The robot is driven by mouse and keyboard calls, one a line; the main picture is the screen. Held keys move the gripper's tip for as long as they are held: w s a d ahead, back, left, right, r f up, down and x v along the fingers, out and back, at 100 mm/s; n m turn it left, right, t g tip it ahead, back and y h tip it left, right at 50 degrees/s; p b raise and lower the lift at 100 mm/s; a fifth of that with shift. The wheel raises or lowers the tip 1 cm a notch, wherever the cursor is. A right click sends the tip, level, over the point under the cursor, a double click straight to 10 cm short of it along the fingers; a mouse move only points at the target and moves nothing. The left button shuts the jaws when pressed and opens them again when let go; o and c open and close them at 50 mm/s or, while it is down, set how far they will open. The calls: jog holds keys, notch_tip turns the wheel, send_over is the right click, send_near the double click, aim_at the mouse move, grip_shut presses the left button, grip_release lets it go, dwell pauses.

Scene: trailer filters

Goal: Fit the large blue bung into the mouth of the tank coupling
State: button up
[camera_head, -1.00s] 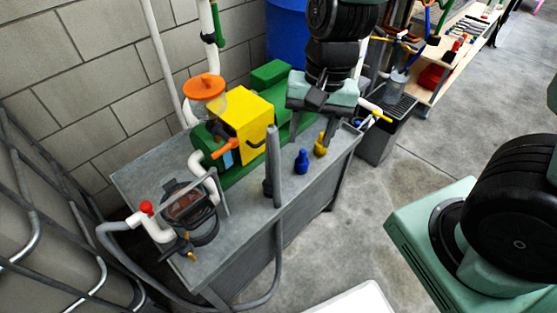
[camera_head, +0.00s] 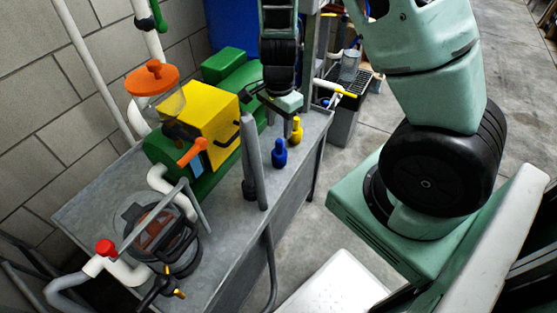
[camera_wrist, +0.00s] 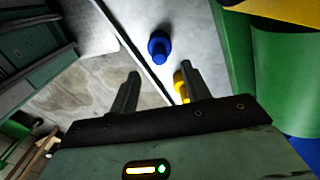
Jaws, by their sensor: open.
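The large blue bung (camera_head: 279,153) stands upright on the grey bench top, near its front edge. It also shows in the wrist view (camera_wrist: 158,45), beyond my fingertips and between their lines. My gripper (camera_head: 270,109) is open and empty above the bench, behind and above the blue bung and apart from it. Both dark fingers show in the wrist view (camera_wrist: 160,72). A yellow bung (camera_head: 296,130) stands just behind the blue one; in the wrist view it (camera_wrist: 181,85) is partly hidden by the right finger. I cannot make out which fitting is the tank coupling, nor its mouth.
A grey upright pipe (camera_head: 253,165) stands just left of the blue bung. A yellow box (camera_head: 205,120) and green tank (camera_head: 170,155) are behind it. A strainer unit (camera_head: 155,228) and red-capped white pipe (camera_head: 125,270) occupy the near left bench.

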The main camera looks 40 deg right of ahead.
aim_at(280, 140)
notch_tip(280, 140, down, 8)
jog(key=b, duration=0.3)
jog(key=shift+d, duration=0.15)
jog(key=shift+r, duration=0.1)
grip_shut()
